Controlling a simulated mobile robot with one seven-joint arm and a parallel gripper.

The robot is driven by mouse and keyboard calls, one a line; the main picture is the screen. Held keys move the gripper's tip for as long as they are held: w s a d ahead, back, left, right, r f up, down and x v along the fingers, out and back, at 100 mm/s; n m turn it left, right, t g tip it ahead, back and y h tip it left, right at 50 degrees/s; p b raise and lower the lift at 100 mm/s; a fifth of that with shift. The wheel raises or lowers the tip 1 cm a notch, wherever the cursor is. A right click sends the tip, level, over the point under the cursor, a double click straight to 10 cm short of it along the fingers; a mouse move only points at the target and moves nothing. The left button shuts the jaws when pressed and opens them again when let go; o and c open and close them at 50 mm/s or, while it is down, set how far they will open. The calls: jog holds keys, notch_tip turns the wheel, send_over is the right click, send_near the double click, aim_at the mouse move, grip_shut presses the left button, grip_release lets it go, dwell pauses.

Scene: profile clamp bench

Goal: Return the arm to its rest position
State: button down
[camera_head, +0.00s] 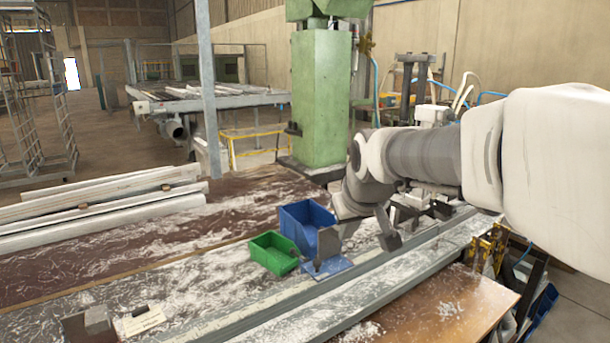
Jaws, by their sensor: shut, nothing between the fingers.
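My arm (425,155) reaches in from the right edge over the bench, and its grey wrist bends down above the clamp rail. My gripper (390,241) points down at the wrist's lower end, small and partly merged with the grey parts around it. It is shut with nothing between its fingers. It hangs over the rail, to the right of the blue bin (305,225). Whether it touches anything below is hard to tell.
A green bin (273,253) stands left of the blue bin. A grey plate (328,245) stands by a blue base (335,267). Long white profiles (100,205) lie at the left. A green machine column (320,95) rises behind. A small block (97,320) lies front left.

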jog(key=s+d+f+m, duration=0.1)
jog(key=s+d+f, duration=0.1)
jog(key=s, duration=1)
jog(key=s+d+f+m+g, duration=0.1)
jog(key=s+d, duration=0.3)
jog(key=s, duration=0.8)
jog(key=shift+s+f+m+h+p, duration=0.3)
jog(key=shift+s+f+m+h, duration=0.1)
jog(key=shift+f+m, duration=0.3)
jog(key=shift+d, duration=0.1)
